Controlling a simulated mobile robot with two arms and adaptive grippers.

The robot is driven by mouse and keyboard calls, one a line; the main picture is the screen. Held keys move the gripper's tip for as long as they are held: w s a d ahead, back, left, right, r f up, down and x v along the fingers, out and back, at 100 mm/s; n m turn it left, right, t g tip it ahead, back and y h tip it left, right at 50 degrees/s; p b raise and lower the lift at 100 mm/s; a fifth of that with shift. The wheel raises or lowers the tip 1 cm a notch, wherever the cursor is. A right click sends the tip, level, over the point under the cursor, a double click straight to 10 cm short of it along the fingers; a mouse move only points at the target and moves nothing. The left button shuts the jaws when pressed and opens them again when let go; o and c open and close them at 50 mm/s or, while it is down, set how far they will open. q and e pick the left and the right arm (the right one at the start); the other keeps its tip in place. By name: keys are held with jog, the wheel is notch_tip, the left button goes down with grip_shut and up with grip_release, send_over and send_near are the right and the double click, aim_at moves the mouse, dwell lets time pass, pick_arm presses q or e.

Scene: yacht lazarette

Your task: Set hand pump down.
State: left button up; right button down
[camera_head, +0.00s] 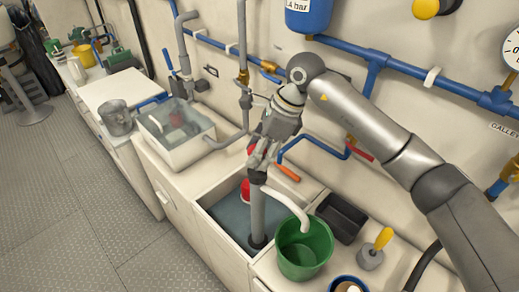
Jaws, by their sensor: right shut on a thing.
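The hand pump (257,212) is a long grey tube with a pale curved spout. It stands roughly upright in the water-filled well (205,199) in the counter, and its dark foot is low in the well. I cannot tell whether the foot touches the bottom. The spout arches right, with its end over the green bucket (304,265). My right gripper (260,164) comes down from above and is shut on the hand pump near its top, hiding part of it. My left gripper is not in view.
A red object (245,190) shows beside the pump. A black tray (341,218) and a yellow-handled tool (381,240) are right of the bucket. Blue pipes run along the wall. The floor at left is clear.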

jog(key=shift+f, duration=0.2)
jog(key=shift+f+b, duration=0.2)
jog(key=shift+b, duration=0.1)
jog(key=c, duration=0.9)
grip_release()
